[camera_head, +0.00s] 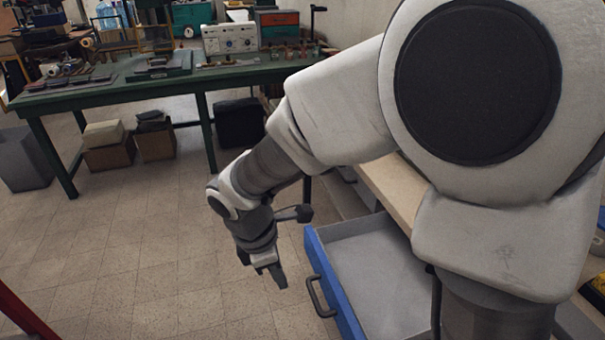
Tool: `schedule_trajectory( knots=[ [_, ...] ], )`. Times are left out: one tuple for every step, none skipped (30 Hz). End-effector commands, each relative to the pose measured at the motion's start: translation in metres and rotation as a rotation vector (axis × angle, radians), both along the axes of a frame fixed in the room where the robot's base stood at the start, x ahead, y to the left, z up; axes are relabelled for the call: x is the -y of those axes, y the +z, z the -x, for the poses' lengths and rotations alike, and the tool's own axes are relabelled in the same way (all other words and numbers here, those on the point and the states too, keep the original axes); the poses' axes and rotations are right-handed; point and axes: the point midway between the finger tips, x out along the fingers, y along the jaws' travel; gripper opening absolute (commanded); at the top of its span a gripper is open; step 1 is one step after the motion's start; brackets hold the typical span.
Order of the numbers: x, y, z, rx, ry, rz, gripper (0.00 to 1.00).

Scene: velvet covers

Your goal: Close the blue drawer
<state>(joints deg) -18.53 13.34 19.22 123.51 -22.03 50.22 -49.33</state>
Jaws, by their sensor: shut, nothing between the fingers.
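The blue drawer (322,265) is pulled out from under a light worktop at the lower right of the head view. Its grey inside looks empty where it shows, and my arm hides its right part. A dark handle (317,298) sits on its blue front, which faces left. My gripper (264,277) is shut and empty, pointing down. In the picture it is just left of the drawer front, with a narrow gap of floor showing between them. I cannot tell their distance in depth.
A green workbench (130,89) with tools stands across the back. Cardboard boxes (108,156) and a grey bin (22,160) are on the floor beneath and beside it. A red bar (20,315) shows at the lower left. The tiled floor left of my gripper is clear.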

Motion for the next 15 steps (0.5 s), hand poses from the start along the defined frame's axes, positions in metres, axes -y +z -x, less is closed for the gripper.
schedule_trajectory(
  knots=[
    [-0.005, -0.012, 0.001, -0.014, 0.032, 0.005, 0.0],
    [-0.007, -0.015, 0.001, -0.019, 0.047, 0.006, 0.0],
    [-0.009, -0.018, 0.001, -0.024, 0.061, 0.009, 0.0],
    [-0.009, -0.019, 0.001, -0.027, 0.068, 0.01, 0.0],
    [-0.009, -0.021, 0.001, -0.027, 0.072, 0.01, 0.0],
    [-0.009, -0.024, 0.001, -0.029, 0.075, 0.011, 0.0],
    [-0.008, -0.027, 0.001, -0.03, 0.076, 0.013, 0.0],
    [-0.007, -0.03, 0.001, -0.031, 0.074, 0.013, 0.0],
    [-0.006, -0.036, 0.001, -0.03, 0.073, 0.013, 0.0],
    [-0.005, -0.041, 0.001, -0.031, 0.074, 0.012, 0.0],
    [-0.004, -0.046, 0.0, -0.031, 0.072, 0.012, 0.0],
    [-0.002, -0.054, 0.0, -0.032, 0.071, 0.013, 0.0],
    [0.0, -0.061, -0.001, -0.031, 0.071, 0.013, 0.0],
    [0.001, -0.068, -0.001, -0.032, 0.071, 0.013, 0.0],
    [0.003, -0.076, -0.001, -0.032, 0.071, 0.012, 0.0]
  ],
)
